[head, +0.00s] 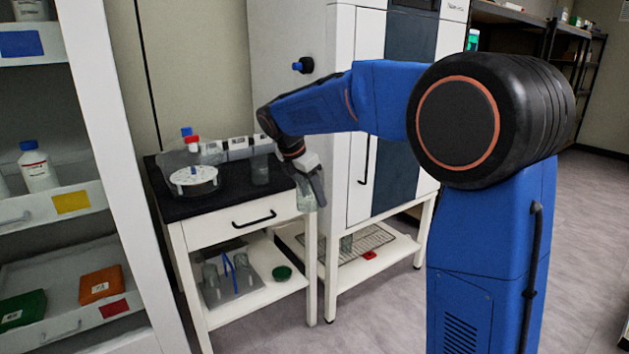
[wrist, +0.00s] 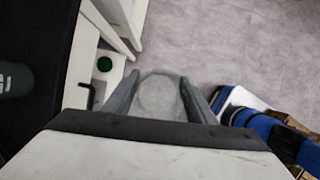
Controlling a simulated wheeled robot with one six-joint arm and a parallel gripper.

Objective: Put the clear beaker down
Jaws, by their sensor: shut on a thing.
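The clear beaker (head: 306,194) hangs in my gripper (head: 311,178) just off the right front corner of the black-topped bench (head: 222,207). In the wrist view the beaker (wrist: 158,97) sits between the two dark fingers of my gripper (wrist: 160,100), with floor behind it. The fingers are shut on it. The beaker appears roughly upright in the head view and is not over the bench top.
The bench's front right top looks clear. The white freeze dryer cabinet (head: 340,60) stands close on the right. A shelf unit (head: 115,170) is at left.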

